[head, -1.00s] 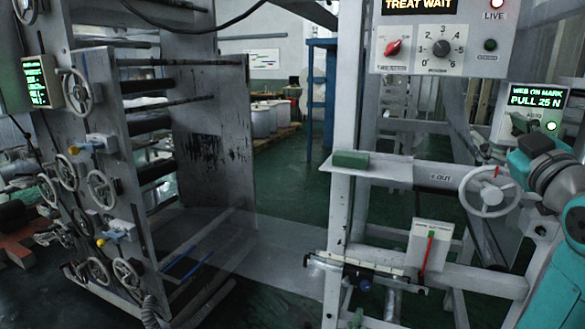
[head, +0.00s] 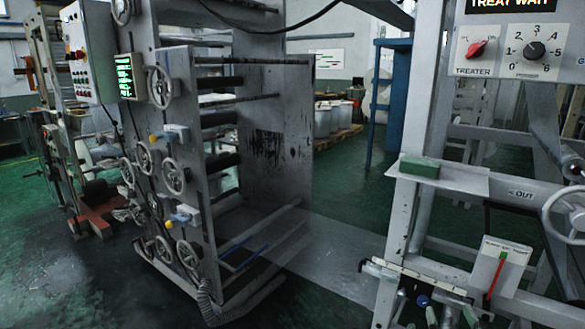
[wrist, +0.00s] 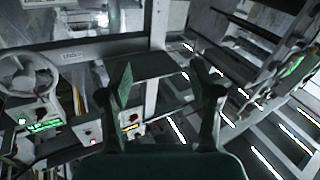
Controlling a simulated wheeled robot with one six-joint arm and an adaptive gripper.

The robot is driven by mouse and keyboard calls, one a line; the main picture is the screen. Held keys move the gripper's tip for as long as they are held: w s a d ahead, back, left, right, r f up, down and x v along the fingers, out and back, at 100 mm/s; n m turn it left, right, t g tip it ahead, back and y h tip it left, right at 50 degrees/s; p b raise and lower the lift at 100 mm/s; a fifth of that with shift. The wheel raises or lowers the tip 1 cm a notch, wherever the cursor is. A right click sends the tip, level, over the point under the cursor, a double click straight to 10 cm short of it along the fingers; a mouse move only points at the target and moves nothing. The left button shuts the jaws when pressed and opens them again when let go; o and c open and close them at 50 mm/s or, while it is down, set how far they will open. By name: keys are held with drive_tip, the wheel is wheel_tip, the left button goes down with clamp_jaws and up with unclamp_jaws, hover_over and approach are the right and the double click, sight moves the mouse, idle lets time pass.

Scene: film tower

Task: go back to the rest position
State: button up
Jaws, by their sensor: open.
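My gripper (wrist: 156,90) shows in the wrist view with its two dark fingers spread wide and nothing held between them. The wrist picture is tilted and looks over the machine frame. My arm and gripper are not in the head view now. No rest position is marked in either view.
The roller stand (head: 275,165) with handwheels stands left of centre. The white frame at right carries a green block (head: 420,167) on a ledge, a handwheel (head: 568,214) and a treater panel (head: 510,45). Green floor (head: 345,205) lies open between them.

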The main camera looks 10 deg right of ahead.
drive_tip(key=s+a+f+g+y, duration=0.1)
drive_tip(key=s+a+f+y, duration=0.2)
drive_tip(key=s+a+f, duration=1.1)
drive_tip(key=s+a+f+n+y, duration=0.1)
drive_tip(key=s+a, duration=0.1)
drive_tip(key=s, duration=0.4)
drive_tip(key=s+a+f+y, duration=0.1)
drive_tip(key=s+a, duration=0.2)
drive_tip(key=s, duration=0.2)
drive_tip(key=s+a+f+n+g+y, duration=0.1)
drive_tip(key=s+a, duration=0.2)
drive_tip(key=s, duration=0.3)
drive_tip(key=shift+s+f+n+y, duration=0.15)
drive_tip(key=shift+s+n+y, duration=0.15)
drive_tip(key=shift+s+y, duration=0.1)
